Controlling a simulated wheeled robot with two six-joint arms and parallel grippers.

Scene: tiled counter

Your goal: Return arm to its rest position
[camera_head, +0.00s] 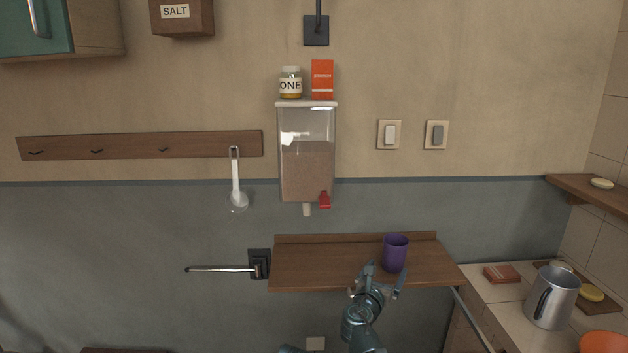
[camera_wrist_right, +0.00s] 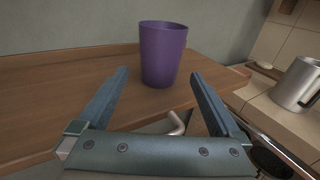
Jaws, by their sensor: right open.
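My right gripper (camera_head: 384,279) is at the front edge of the small wooden wall shelf (camera_head: 325,265). Its two fingers are apart with nothing between them, as the right wrist view (camera_wrist_right: 160,95) also shows. A purple cup (camera_head: 396,252) stands upright on the right part of the shelf, just beyond the fingertips. In the right wrist view the cup (camera_wrist_right: 163,52) stands ahead of the open fingers, and a gap appears between it and them. My left gripper is not seen in either view.
A dispenser (camera_head: 307,160) with a red tap hangs above the shelf. A metal bar (camera_head: 222,268) sticks out left of the shelf. On the right, a tiled counter holds a metal jug (camera_head: 552,298) and an orange bowl (camera_head: 604,342). The shelf's left part is clear.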

